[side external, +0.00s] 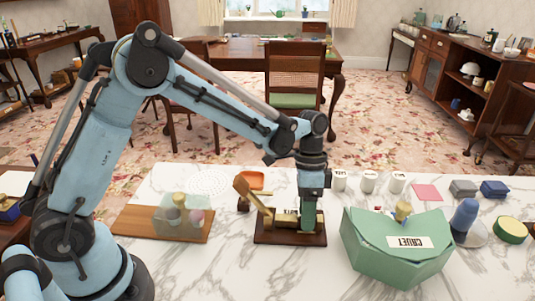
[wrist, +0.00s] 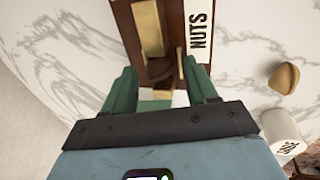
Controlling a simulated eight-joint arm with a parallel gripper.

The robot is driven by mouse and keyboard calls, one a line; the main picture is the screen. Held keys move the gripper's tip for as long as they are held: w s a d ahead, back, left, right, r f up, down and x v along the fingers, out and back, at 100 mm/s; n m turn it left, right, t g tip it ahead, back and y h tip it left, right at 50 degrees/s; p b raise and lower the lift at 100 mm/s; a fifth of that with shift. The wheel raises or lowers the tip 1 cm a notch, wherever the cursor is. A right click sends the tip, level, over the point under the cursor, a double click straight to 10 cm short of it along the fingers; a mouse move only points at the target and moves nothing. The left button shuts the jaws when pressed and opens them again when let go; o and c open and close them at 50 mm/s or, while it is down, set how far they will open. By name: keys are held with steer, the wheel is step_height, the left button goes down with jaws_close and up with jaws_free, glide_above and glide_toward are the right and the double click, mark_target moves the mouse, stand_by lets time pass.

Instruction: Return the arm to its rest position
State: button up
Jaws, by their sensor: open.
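My gripper (side external: 308,212) points down over a dark wooden board (side external: 290,239) with a brass device on it. The brass device (wrist: 149,30) and a plate marked NUTS (wrist: 200,32) show beyond the fingertips. I see nothing held between the fingers. I cannot tell whether a finger touches the device. My arm is bent high at the elbow and reaches across the table from the left.
A green box marked CRUET (side external: 397,265) stands close on the right. A clear box (side external: 180,222) on a wooden board is at left. A blue cone (side external: 465,214) is farther right. The marble front centre is clear.

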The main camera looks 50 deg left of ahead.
steer(key=shift+r, duration=0.65)
steer(key=shift+f, duration=0.25)
steer(key=v, duration=1.2)
steer(key=x, duration=1.2)
steer(key=shift+f, duration=0.2)
step_height(320, 180, up, 4)
steer(key=shift+f, duration=0.1)
steer(key=s+d+r, duration=0.7)
steer(key=s+d, duration=0.1)
steer(key=w+a+f+n+t, duration=0.1)
steer(key=w+a+f+n, duration=0.1)
steer(key=w+a+n, duration=0.3)
steer(key=w+a+f+n+t, duration=0.2)
steer(key=w+a+n, duration=0.4)
steer(key=a, duration=0.6)
steer(key=shift+f+n+h, duration=0.4)
steer(key=shift+f+n, duration=0.1)
steer(key=shift+n, duration=0.5)
